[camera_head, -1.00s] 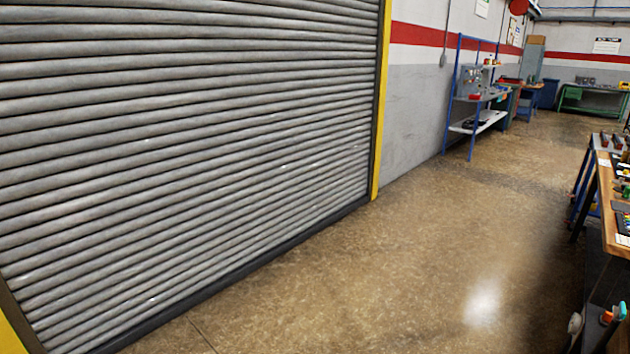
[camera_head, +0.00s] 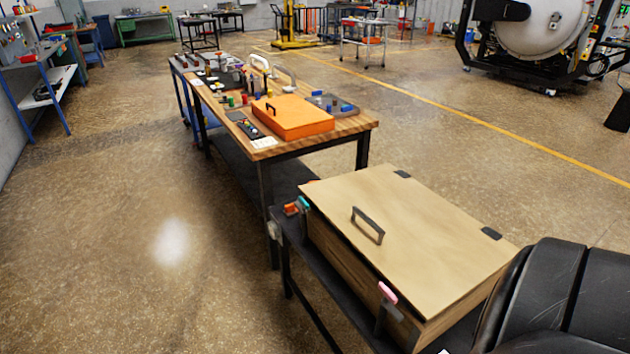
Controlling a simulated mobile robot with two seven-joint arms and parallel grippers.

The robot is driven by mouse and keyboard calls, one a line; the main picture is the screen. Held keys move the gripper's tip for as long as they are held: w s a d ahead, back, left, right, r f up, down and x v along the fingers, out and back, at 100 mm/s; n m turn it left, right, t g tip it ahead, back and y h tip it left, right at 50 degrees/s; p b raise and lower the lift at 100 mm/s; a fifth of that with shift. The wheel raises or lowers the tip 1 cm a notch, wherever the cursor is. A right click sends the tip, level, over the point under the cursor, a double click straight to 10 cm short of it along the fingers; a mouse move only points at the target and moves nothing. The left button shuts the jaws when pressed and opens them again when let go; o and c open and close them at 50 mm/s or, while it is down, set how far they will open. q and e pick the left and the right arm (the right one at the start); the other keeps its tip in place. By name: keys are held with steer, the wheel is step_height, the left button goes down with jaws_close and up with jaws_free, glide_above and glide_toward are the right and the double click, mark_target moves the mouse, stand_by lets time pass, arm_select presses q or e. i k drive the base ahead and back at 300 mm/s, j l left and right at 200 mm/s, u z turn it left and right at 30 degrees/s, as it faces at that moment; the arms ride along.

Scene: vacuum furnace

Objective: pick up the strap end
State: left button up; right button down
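I cannot make out a strap end in this view. A wooden box (camera_head: 405,225) with a closed lid and a dark handle (camera_head: 367,226) sits on a low black bench at the lower right. A pink-topped piece (camera_head: 387,293) is at its front side, and small orange and teal pieces (camera_head: 297,206) are at its left corner. They are too small to tell what they are. Neither of my grippers is in view.
A wood-topped table (camera_head: 350,124) behind the box carries an orange case (camera_head: 293,117) and several small items. A large round steel vessel (camera_head: 540,28) stands at the back right. The floor at left is clear. A black ribbed shape fills the lower right corner.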

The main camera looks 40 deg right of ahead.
mark_target(290, 207)
steer(key=i+z, duration=0.3)
steer(key=i, duration=0.4)
steer(key=i+z, duration=0.25)
steer(key=i, duration=0.45)
steer(key=i+z, duration=0.45)
steer(key=i+j+z, duration=0.25)
steer(key=i+z, duration=0.2)
